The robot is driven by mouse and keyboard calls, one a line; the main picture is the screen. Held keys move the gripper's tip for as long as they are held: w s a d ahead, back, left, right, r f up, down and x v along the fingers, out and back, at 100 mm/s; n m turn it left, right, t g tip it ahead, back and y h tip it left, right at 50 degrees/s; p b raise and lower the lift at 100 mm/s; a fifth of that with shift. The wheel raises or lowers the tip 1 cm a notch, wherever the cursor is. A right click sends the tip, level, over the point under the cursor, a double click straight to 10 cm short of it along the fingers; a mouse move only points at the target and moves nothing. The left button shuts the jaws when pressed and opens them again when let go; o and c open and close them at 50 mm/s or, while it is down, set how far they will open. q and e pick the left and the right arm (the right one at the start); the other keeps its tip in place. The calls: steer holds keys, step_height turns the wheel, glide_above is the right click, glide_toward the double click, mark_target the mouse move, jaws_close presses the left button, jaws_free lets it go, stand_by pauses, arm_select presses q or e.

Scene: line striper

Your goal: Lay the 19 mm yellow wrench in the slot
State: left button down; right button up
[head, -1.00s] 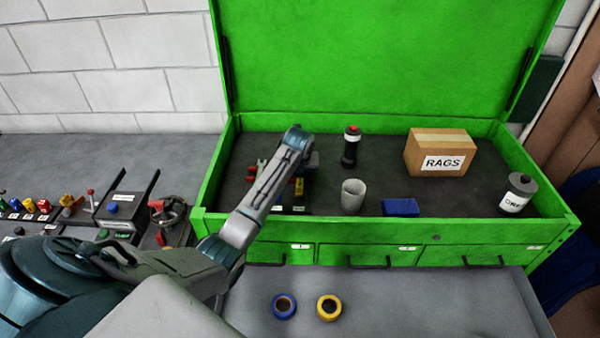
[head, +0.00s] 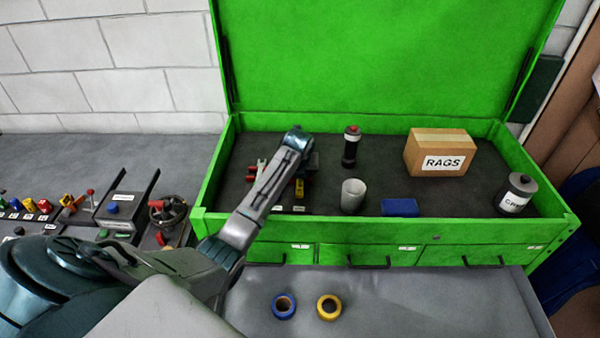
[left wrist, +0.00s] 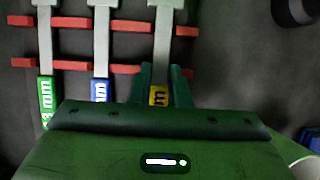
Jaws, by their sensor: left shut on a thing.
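The yellow wrench (left wrist: 158,95) has a grey shaft and a yellow handle marked "mm"; the number is hidden. My left gripper (left wrist: 164,85) is shut on its handle. In the left wrist view its shaft lines up with a gap between red rack blocks (left wrist: 132,26); I cannot tell whether it rests fully down. A blue-handled wrench (left wrist: 100,90) and a green-handled wrench (left wrist: 47,95) lie in gaps to its left. In the head view the yellow handle (head: 299,188) shows just right of my left arm, inside the green toolbox (head: 340,232). My right gripper is out of view.
The toolbox also holds a dark flashlight (head: 351,148), a grey cup (head: 353,195), a blue block (head: 400,207), a RAGS box (head: 440,153) and a canister (head: 517,194). Blue tape (head: 275,309) and yellow tape (head: 319,310) lie on the bench in front.

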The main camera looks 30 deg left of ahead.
arm_select(q)
steer(key=shift+s+d+f, duration=0.1)
steer(key=shift+s+f, duration=0.1)
steer(key=shift+f, duration=0.2)
stand_by(0.4)
steer(key=shift+w+r, duration=0.1)
steer(key=shift+r, duration=0.1)
steer(key=shift+r, duration=0.35)
steer(key=c, duration=1.3)
jaws_free()
steer(key=shift+o, duration=0.5)
steer(key=shift+o, duration=1.2)
steer(key=shift+r, duration=0.1)
